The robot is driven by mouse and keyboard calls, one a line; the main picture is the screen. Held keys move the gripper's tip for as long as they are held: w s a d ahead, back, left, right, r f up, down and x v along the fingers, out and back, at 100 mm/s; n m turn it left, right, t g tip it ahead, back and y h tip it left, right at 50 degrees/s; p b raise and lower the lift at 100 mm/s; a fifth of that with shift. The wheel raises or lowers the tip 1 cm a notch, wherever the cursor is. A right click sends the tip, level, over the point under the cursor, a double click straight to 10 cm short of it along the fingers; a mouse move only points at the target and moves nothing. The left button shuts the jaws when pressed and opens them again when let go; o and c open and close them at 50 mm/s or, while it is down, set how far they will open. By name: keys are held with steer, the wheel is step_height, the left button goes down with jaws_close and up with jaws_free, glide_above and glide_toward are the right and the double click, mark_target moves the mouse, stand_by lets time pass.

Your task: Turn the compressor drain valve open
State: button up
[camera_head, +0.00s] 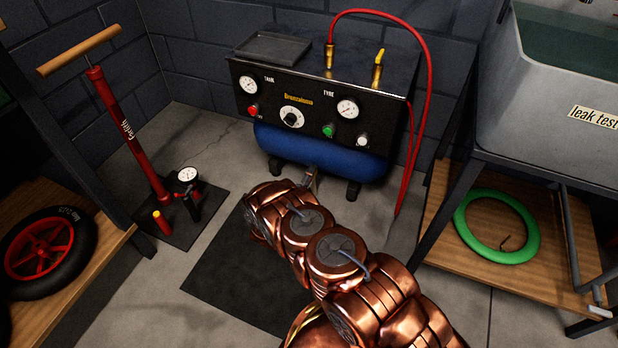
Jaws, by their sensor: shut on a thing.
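The compressor (318,100) stands against the back wall, with a black control panel above a blue tank (325,150). My copper arm reaches from the lower right toward the tank's underside. My gripper (311,177) shows only as a small grey part just below the tank's front middle, partly behind my arm. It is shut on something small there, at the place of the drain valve. The drain valve itself is hidden or too small to make out, so I cannot tell how far it is turned.
A red floor pump (128,130) stands at left beside a wheel (46,252) on a low shelf. A red hose (424,100) hangs at the compressor's right. A green tube (497,226) lies under the sink (550,85). Dark mat (225,275) covers the floor in front.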

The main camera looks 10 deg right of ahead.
steer(key=shift+f+n+b, duration=0.1)
steer(key=shift+n+b, duration=0.2)
steer(key=shift+n, duration=1.4)
steer(key=o, duration=1.2)
steer(key=shift+c, duration=0.2)
steer(key=v, duration=1.2)
